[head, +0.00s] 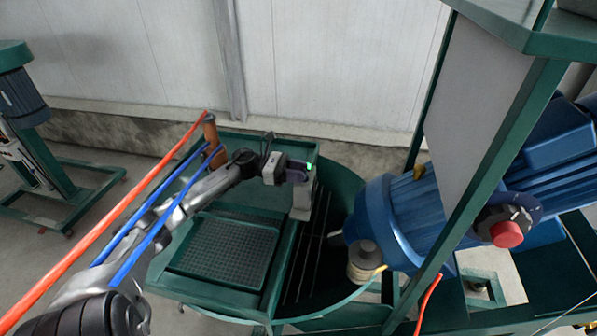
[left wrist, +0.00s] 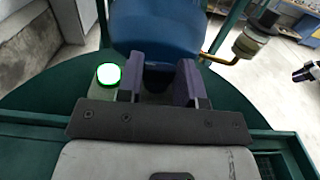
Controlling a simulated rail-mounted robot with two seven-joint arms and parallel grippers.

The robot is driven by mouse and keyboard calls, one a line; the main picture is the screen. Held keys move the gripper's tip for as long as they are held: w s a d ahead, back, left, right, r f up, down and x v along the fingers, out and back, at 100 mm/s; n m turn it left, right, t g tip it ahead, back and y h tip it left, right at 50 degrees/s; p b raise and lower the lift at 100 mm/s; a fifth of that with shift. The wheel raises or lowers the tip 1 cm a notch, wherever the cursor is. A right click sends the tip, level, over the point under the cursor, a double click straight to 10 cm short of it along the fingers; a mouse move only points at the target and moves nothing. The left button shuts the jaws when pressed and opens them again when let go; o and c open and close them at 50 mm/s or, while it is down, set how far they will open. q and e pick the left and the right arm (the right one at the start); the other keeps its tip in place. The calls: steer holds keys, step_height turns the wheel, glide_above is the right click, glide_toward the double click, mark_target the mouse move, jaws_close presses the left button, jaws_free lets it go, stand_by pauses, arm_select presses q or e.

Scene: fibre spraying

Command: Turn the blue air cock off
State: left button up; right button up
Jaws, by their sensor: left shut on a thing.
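My left gripper (head: 303,172) is above a pale grey box (head: 302,203) at the edge of the green round tank. In the left wrist view its two purple fingers (left wrist: 162,80) are close around a small dark blue piece (left wrist: 160,78). Its shape is mostly hidden between the fingers, and I cannot tell for certain that it is the blue air cock. A lit green button (left wrist: 108,74) sits just left of the fingers.
A large blue motor (head: 405,220) stands right of my left gripper. A brass pipe with a round fitting (left wrist: 250,45) is beside it. A green frame post and red knob (head: 507,235) are further right. Blue hoses (head: 150,205) and an orange hose (head: 110,210) run near my left arm.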

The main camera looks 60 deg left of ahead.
arm_select(q)
steer(key=shift+r+n+t+y+p, duration=0.1)
steer(key=shift+n+t+y+p, duration=0.35)
steer(key=shift+p, duration=0.2)
steer(key=n+y+p, duration=0.4)
steer(key=y+p, duration=0.1)
steer(key=y, duration=0.1)
steer(key=d+n+t+y+p, duration=0.1)
steer(key=n+y+p, duration=0.3)
steer(key=y+p, duration=0.1)
steer(key=d+n+t+y+p, duration=0.1)
steer(key=n+y+p, duration=0.3)
steer(key=y+p, duration=0.2)
steer(key=shift+s+r+y, duration=0.1)
steer(key=shift+r+y, duration=0.1)
steer(key=shift+y, duration=0.35)
steer(key=n+y+p, duration=0.1)
steer(key=n+g+y, duration=0.1)
steer(key=y, duration=0.1)
steer(key=shift+d+f+n+g+p, duration=0.15)
steer(key=shift+n+g+p, duration=0.1)
steer(key=shift+p, duration=0.15)
steer(key=shift+f+n+g+y+p, duration=0.15)
steer(key=shift+n+g+y+p, duration=0.35)
steer(key=shift+n+g+y, duration=1.05)
steer(key=shift+y, duration=0.25)
steer(key=shift+f, duration=0.1)
steer(key=o, duration=0.9)
steer(key=shift+o, duration=0.2)
steer(key=shift+d, duration=0.1)
